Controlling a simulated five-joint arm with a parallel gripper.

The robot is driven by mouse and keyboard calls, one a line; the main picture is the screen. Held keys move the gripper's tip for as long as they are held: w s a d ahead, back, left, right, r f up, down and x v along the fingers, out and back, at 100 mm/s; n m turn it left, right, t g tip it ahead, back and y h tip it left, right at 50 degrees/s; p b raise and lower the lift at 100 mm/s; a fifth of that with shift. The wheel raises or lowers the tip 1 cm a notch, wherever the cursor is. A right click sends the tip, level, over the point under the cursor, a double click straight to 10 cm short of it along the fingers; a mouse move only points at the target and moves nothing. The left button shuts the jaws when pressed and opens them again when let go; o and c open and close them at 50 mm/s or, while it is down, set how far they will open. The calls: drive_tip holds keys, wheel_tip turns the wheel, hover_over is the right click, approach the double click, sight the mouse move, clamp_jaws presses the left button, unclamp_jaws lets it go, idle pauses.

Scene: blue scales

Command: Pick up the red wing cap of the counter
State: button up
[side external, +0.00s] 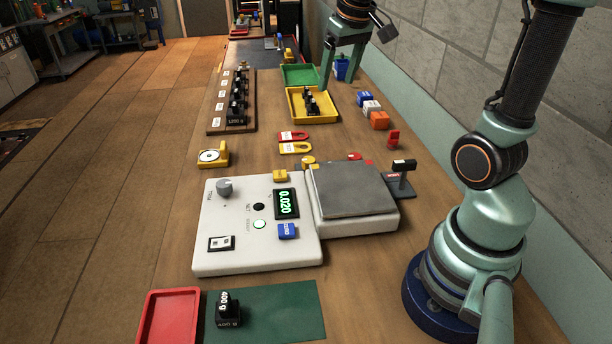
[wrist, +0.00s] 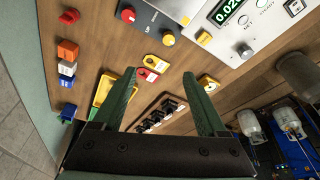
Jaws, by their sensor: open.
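A small red upright piece (side external: 393,138) stands on the wooden counter right of the scale's back corner. In the wrist view it is at the upper left (wrist: 69,16). A round red knob (wrist: 128,14) also shows, on a dark plate; in the side view it peeks out behind the weighing plate (side external: 355,156). I cannot tell for certain which is the wing cap; neither wing shape is clear. My gripper (wrist: 160,76) is open and empty, high over the counter's far part, away from both red pieces. It shows at the top of the side view (side external: 340,72).
The white scale (side external: 210,245) reads 0.020. Orange (side external: 379,120), white and blue blocks line the wall side. A yellow tray (side external: 292,112) and a rack of weights (side external: 215,120) stand farther back. Red and yellow tags (side external: 295,148) lie between. Bare wood surrounds the upright red piece.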

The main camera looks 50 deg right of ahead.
drive_tip(key=d+f+m+g, duration=0.1)
drive_tip(key=d+f+m, duration=0.15)
drive_tip(key=d, duration=0.55)
drive_tip(key=d+f+m+g, duration=0.1)
drive_tip(key=d+f, duration=0.2)
drive_tip(key=d, duration=0.4)
drive_tip(key=m+g+y, duration=0.1)
drive_tip(key=m, duration=0.1)
hover_over(394, 131)
wheel_tip(394, 131, down, 7)
drive_tip(key=f, duration=1.1)
drive_tip(key=shift+d+f, duration=0.15)
drive_tip(key=shift+d, duration=0.2)
clamp_jaws()
